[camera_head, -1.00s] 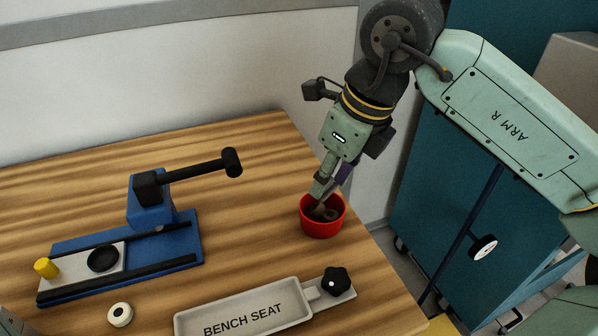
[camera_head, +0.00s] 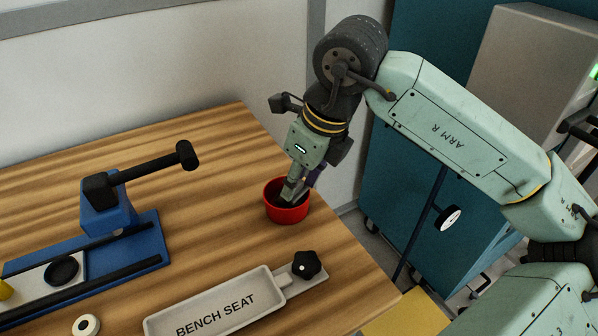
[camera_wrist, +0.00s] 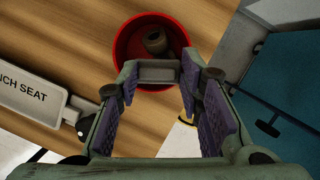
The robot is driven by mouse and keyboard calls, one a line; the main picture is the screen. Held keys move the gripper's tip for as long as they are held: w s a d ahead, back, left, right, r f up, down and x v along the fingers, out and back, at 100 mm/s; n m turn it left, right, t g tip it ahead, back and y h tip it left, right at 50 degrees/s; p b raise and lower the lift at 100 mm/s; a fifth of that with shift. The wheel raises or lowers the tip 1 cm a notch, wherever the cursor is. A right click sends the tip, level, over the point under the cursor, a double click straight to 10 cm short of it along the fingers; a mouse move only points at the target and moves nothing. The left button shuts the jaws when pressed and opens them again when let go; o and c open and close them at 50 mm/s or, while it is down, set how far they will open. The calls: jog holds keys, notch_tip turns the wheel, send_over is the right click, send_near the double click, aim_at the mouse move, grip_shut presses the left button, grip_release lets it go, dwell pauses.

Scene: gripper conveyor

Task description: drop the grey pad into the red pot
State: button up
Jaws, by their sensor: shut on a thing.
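The red pot (camera_head: 288,215) stands on the wooden bench near its right edge; it also shows in the wrist view (camera_wrist: 122,45). My gripper (camera_head: 293,196) points down into the pot's mouth, its fingertips at or just below the rim. In the wrist view my gripper (camera_wrist: 158,80) has its purple-padded fingers on both sides of a small grey block, which I take as the grey pad (camera_wrist: 157,73). The pad is held between the fingertips over the near part of the pot. In the head view the fingers hide the pad.
A grey tray marked BENCH SEAT (camera_head: 215,307) with a black knob (camera_head: 306,264) lies in front. A blue fixture with a black lever (camera_head: 110,215) stands left. A white ring (camera_head: 86,325) lies near the front.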

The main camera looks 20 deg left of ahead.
jog(key=o, duration=0.9)
jog(key=shift+r, duration=0.15)
jog(key=v, duration=1.2)
